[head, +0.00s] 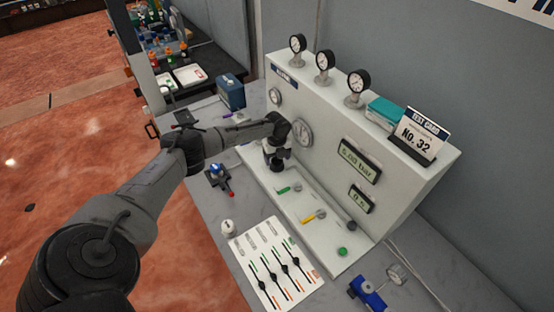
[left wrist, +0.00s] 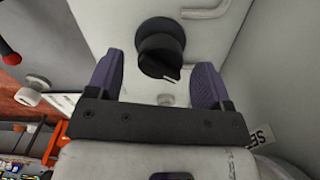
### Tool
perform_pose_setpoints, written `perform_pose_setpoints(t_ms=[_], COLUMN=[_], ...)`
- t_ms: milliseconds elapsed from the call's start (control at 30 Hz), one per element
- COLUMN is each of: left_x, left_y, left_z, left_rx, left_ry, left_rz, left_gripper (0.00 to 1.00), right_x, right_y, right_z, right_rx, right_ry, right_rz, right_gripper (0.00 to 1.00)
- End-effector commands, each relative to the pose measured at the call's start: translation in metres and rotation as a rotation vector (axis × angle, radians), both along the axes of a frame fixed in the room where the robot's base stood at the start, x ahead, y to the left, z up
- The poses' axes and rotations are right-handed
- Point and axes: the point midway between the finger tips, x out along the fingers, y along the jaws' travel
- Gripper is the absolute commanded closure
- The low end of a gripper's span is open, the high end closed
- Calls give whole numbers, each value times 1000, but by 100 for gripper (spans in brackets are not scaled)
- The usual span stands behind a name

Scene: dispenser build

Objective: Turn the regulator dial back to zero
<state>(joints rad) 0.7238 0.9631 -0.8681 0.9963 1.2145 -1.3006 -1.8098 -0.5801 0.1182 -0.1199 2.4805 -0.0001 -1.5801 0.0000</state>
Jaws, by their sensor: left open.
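In the left wrist view the black regulator dial (left wrist: 160,50) stands out from the pale panel, with a small white mark on its lower edge. My left gripper (left wrist: 157,72) is open, its two purple-grey fingers on either side of the dial with a gap to each. I cannot tell how far the dial reaches in between them. In the head view my left gripper (head: 277,153) is at the sloping panel front, below a round gauge (head: 302,132), and largely hides the dial. My right gripper is not in view.
The white test bench (head: 400,180) carries several gauges on top, a "No. 32" card (head: 421,132) and a bar display (head: 359,160). Green (head: 290,189) and yellow (head: 314,216) levers sit close to the gripper. A slider sheet (head: 277,265) and a blue valve (head: 367,292) lie in front.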

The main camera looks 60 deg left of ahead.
Motion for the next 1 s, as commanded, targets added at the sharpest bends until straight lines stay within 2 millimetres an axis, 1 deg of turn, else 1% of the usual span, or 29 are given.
perform_pose_setpoints(t_ms=[100,200,533,1000], left_x=[0,0,0,0], left_y=[0,0,0,0], left_z=[-8,-11,-13,-12], left_rx=[0,0,0,0], left_ry=[1,0,0,0], left_rz=[1,0,0,0], left_gripper=[27,27,28,73], right_x=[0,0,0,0], right_y=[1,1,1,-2], right_z=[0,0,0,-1], right_rx=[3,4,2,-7], right_ry=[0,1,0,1], right_rz=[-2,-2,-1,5], right_gripper=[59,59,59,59])
